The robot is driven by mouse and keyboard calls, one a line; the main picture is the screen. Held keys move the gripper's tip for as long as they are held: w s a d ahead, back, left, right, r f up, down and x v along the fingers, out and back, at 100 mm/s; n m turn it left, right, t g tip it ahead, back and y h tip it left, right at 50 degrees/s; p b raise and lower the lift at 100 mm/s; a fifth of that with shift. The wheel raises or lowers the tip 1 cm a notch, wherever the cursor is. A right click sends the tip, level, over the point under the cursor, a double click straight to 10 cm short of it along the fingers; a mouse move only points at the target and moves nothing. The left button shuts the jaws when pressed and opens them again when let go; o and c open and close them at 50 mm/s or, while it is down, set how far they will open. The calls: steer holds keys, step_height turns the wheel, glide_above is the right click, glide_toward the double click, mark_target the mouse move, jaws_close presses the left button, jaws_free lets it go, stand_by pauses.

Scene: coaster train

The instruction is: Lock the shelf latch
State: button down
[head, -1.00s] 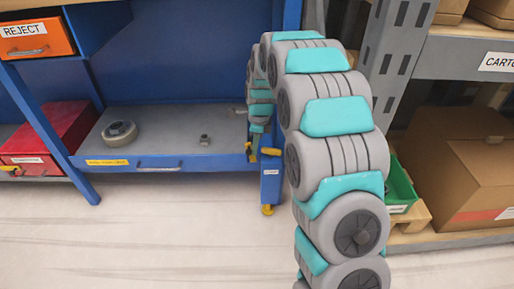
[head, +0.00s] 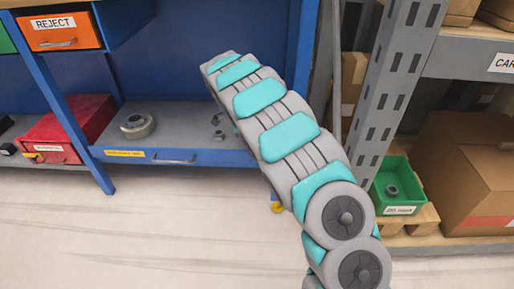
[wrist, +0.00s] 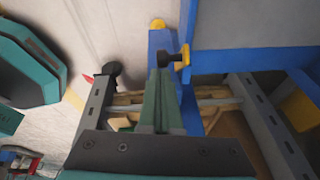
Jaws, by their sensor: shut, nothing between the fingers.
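In the wrist view my gripper (wrist: 162,78) is shut and empty, its narrow fingers together. A dark knob with a yellow collar (wrist: 184,57) sticks out from the side of the blue shelf; it looks like the latch. My fingertips are right beside the knob in the picture; I cannot tell if they touch. A blue upright (wrist: 160,42) with a yellow end stands behind the fingers. In the head view my arm hides the gripper and the latch. The blue shelf (head: 180,155) shows left of my arm, with a yellow foot (head: 277,207) below.
A red box (head: 70,130) and a round grey part (head: 137,125) sit on the blue shelving. An orange REJECT bin (head: 58,32) is above. At right are a grey rack post (head: 397,80), a green bin (head: 400,190) and a cardboard box (head: 465,165). The floor in front is clear.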

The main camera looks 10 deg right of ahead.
steer(key=a+f+b, duration=0.4)
steer(key=f+b, duration=0.1)
steer(key=shift+w+a, duration=0.2)
steer(key=shift+w, duration=0.25)
steer(key=shift+s+a+f, duration=0.1)
steer(key=shift+a+f, duration=0.05)
steer(key=shift+f, duration=0.1)
stand_by(0.5)
